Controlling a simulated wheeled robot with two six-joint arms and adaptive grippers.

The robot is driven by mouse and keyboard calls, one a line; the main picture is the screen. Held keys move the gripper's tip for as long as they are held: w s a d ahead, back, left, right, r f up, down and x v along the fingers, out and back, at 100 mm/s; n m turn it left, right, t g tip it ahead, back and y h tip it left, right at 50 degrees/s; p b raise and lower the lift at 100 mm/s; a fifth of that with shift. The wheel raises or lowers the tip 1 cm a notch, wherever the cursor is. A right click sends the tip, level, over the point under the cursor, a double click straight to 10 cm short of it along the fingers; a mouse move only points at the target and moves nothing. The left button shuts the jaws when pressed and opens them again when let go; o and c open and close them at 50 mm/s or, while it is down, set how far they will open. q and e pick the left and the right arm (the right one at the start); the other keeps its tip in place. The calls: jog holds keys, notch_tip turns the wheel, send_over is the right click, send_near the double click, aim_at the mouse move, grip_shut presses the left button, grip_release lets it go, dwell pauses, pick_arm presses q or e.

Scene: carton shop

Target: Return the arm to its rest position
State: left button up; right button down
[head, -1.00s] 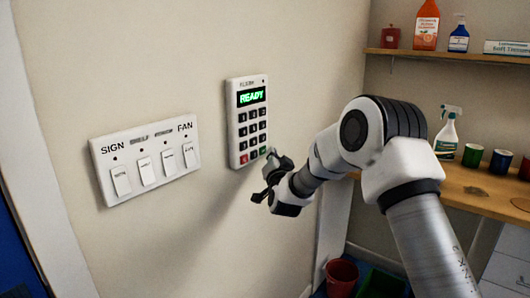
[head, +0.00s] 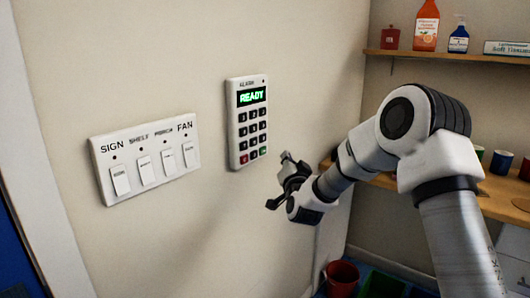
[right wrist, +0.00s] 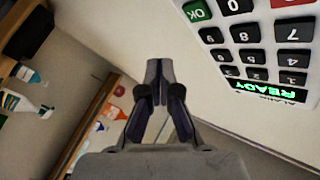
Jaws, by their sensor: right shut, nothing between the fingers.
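My right gripper (head: 277,180) is shut and empty in the head view. It hangs in front of the wall, below and to the right of the alarm keypad (head: 243,140), apart from it. The keypad display reads READY in green. In the right wrist view the closed fingers (right wrist: 160,72) point ahead with nothing between them, and the keypad (right wrist: 262,50) shows upside down at the upper right. My right arm (head: 385,135) comes in from the lower right. My left gripper is in no view.
A switch panel (head: 133,193) labelled SIGN, SHELF, PORCH and FAN is on the wall at left. At right are a wooden counter (head: 500,200) with cups and a shelf (head: 445,57) with bottles. A red bucket (head: 342,272) stands below.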

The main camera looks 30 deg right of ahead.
dwell(0.3)
jog(key=s+a+f+n+g+y, duration=0.1)
jog(key=a+f+n+g+y, duration=0.15)
jog(key=f, duration=0.85)
jog(key=s+a+f+n+g+y, duration=0.15)
jog(key=a+f, duration=0.25)
jog(key=f, duration=0.6)
jog(key=s+a+f+n+g+y+p, duration=0.15)
jog(key=s+a+f, duration=0.25)
jog(key=s+f, duration=0.4)
jog(key=s+a+f+n+g+y, duration=0.1)
jog(key=s+a+f+g, duration=0.2)
jog(key=s+f, duration=0.45)
jog(key=s+a+f+n+g, duration=0.1)
jog(key=s+a+f+g, duration=0.1)
jog(key=s, duration=0.6)
jog(key=s+a+f+n+g+y, duration=0.1)
jog(key=s+f+g, duration=0.3)
jog(key=s, duration=0.5)
jog(key=s+a+f+n+g, duration=0.3)
jog(key=s, duration=0.6)
jog(key=shift+s+a, duration=0.15)
jog(key=shift+s, duration=0.1)
jog(key=shift+g, duration=0.25)
